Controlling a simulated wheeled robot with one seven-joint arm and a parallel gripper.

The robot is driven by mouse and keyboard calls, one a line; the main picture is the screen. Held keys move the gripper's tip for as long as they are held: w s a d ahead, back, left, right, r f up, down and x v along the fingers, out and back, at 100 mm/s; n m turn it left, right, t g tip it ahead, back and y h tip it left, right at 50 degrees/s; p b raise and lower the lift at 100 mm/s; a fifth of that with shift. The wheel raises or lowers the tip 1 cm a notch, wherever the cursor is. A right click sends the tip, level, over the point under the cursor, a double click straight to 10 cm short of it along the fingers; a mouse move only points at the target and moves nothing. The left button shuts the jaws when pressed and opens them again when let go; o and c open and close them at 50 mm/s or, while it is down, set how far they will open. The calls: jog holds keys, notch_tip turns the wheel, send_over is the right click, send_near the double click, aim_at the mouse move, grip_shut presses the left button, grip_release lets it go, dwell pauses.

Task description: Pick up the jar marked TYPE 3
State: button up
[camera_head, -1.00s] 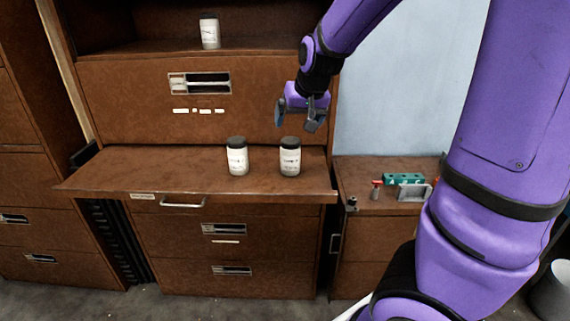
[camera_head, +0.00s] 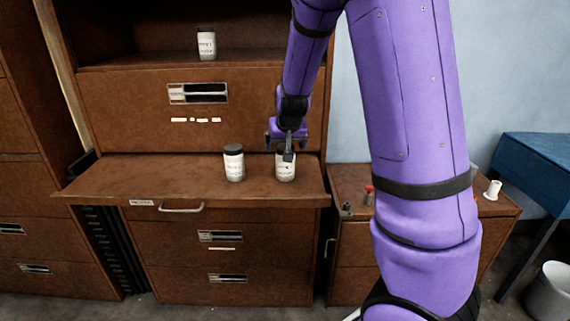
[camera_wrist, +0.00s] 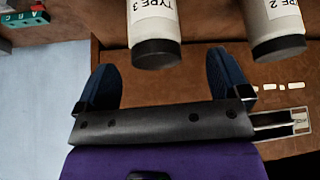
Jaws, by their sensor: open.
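The jar marked TYPE 3 (camera_wrist: 156,28) is white with a black lid and shows upside down in the wrist view, its label readable. It stands on the pull-out shelf as the right jar (camera_head: 285,173) in the head view, its top partly hidden by my gripper. My gripper (camera_head: 287,148) is open and empty, at the jar's lid. In the wrist view, the lid lies between the lines of the two blue fingers of my gripper (camera_wrist: 162,75), near their tips. I cannot tell whether they touch it. A similar jar marked TYPE 2 (camera_wrist: 276,25) stands to the left in the head view (camera_head: 234,166).
The brown shelf (camera_head: 140,182) has free room to the left of the jars. Another jar (camera_head: 206,43) stands in the upper compartment. The cabinet front rises close behind the two jars. A low cabinet at right holds a red-topped item (camera_head: 369,195) and a white item (camera_head: 493,190).

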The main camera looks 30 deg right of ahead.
jog(key=shift+d+x, duration=0.15)
jog(key=shift+x, duration=0.9)
jog(key=shift+d+x, duration=0.2)
jog(key=shift+x, duration=1.8)
jog(key=shift+a, duration=0.1)
jog(key=c, duration=1.3)
